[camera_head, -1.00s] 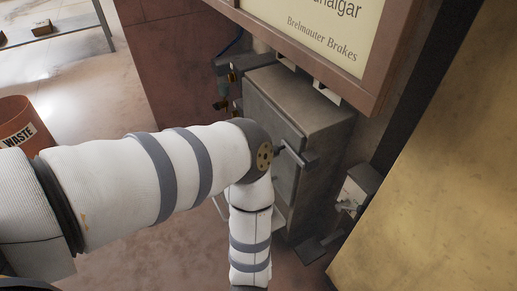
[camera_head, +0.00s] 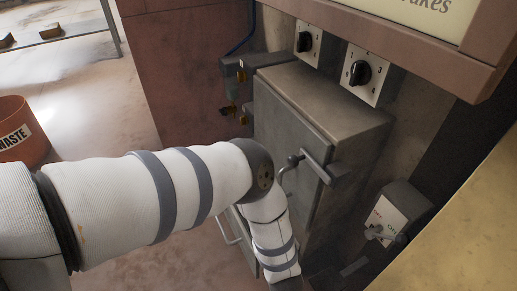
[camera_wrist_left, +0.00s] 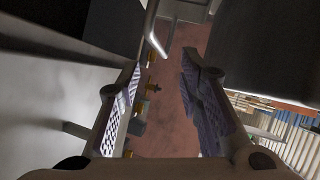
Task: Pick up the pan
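I cannot make out a pan for certain in either view. In the head view a thin pale bent bar (camera_head: 226,226) shows beside my left arm, low on the grey cabinet (camera_head: 283,135); I cannot tell whether it belongs to a pan. My left arm comes in from the left and bends down in front of the cabinet; its gripper is out of that view. In the left wrist view my left gripper (camera_wrist_left: 162,95) is open, its two ridged fingers apart with nothing between them. My right gripper is in neither view.
The cabinet door has a protruding lever handle (camera_head: 318,165) close to my left arm. Two dial knobs (camera_head: 360,73) sit above it, and a switch box (camera_head: 396,220) is at its right. An orange waste bin (camera_head: 22,135) stands at the left.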

